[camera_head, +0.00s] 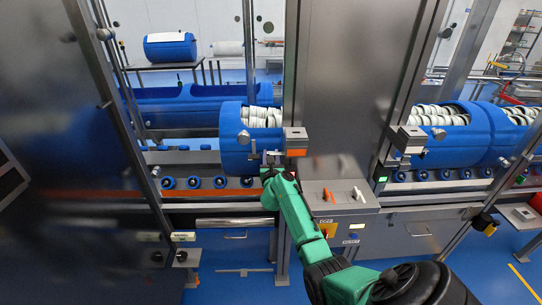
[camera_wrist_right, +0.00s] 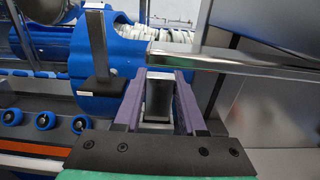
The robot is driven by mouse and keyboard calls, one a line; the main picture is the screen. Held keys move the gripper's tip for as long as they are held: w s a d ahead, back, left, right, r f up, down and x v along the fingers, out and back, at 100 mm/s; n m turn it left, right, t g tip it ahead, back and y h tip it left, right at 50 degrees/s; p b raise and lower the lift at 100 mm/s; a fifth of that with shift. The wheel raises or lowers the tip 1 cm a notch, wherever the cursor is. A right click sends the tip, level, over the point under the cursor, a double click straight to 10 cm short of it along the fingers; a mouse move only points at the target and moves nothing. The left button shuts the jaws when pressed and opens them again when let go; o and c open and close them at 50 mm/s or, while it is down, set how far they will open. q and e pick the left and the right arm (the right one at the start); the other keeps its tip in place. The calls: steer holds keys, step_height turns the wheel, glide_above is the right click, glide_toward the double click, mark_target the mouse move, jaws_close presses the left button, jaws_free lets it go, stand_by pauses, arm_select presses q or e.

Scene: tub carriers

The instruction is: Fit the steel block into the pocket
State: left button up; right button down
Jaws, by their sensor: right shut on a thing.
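My right gripper (camera_head: 272,158) is at the front of the near blue tub, at the end of the green arm. In the wrist view its two purple fingers (camera_wrist_right: 158,98) are shut on the steel block (camera_wrist_right: 158,97), a bright grey upright piece. The block is small and hard to make out in the head view. A grey metal housing with a dark spot on top (camera_head: 295,133) and an orange front stands just right of the gripper; it may hold the pocket, but the opening is not clear. My left gripper is not in view.
The blue tub (camera_head: 232,150) with white rolls sits on a roller conveyor (camera_head: 205,183). A similar housing (camera_head: 409,136) stands at a second tub (camera_head: 455,145) on the right. A steel bar (camera_wrist_right: 235,62) crosses close beyond the fingers. A control panel (camera_head: 337,196) lies below.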

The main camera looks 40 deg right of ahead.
steer(key=shift+f+b, duration=1.3)
steer(key=shift+f, duration=0.2)
steer(key=shift+c, duration=2)
jaws_free()
steer(key=shift+a, duration=0.1)
steer(key=shift+s+a, duration=0.15)
steer(key=shift+s, duration=0.1)
steer(key=p+v, duration=0.1)
steer(key=v, duration=1.3)
steer(key=shift+w, duration=0.1)
